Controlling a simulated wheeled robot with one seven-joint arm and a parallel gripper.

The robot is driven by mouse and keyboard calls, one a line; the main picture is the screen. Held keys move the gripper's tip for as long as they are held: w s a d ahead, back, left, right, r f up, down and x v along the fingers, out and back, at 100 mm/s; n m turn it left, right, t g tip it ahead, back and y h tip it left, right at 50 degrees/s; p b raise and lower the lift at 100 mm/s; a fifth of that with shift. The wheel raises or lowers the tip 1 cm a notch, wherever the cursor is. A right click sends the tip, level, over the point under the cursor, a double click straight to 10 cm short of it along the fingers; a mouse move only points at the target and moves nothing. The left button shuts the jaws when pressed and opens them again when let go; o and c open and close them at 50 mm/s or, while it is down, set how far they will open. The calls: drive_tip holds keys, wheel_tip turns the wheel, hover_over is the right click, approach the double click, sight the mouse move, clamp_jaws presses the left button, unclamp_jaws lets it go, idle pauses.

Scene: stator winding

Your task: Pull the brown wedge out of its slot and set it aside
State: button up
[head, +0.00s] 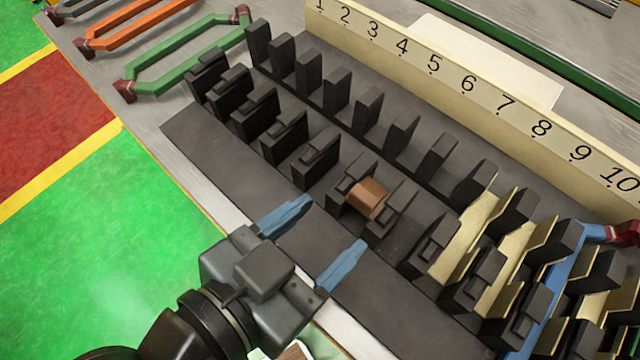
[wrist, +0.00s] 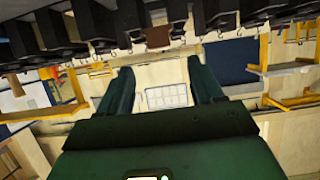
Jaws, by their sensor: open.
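The brown wedge (head: 368,197) sits between two black teeth of the dark stator block (head: 215,160), in the front row near the middle. It also shows in the wrist view (wrist: 157,37), at the top centre between dark teeth. My gripper (head: 315,237) is open, with its two blue fingers apart and nothing between them. In the head view it is in front of and to the lower left of the wedge, not touching it. In the wrist view the fingers (wrist: 157,85) lie below the wedge in the picture.
Black teeth stand in two rows on both sides of the wedge. Cream liners (head: 470,228) and a blue coil (head: 555,280) fill slots at the right. A numbered cream strip (head: 440,75) runs behind. Green (head: 185,60) and orange (head: 135,25) coils lie at the upper left.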

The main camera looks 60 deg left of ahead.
sight(362, 198)
drive_tip(key=shift+w, duration=0.1)
drive_tip(key=shift+p+x, duration=0.45)
drive_tip(key=shift+x, duration=3.35)
drive_tip(key=c, duration=1.1)
drive_tip(key=shift+c, duration=0.2)
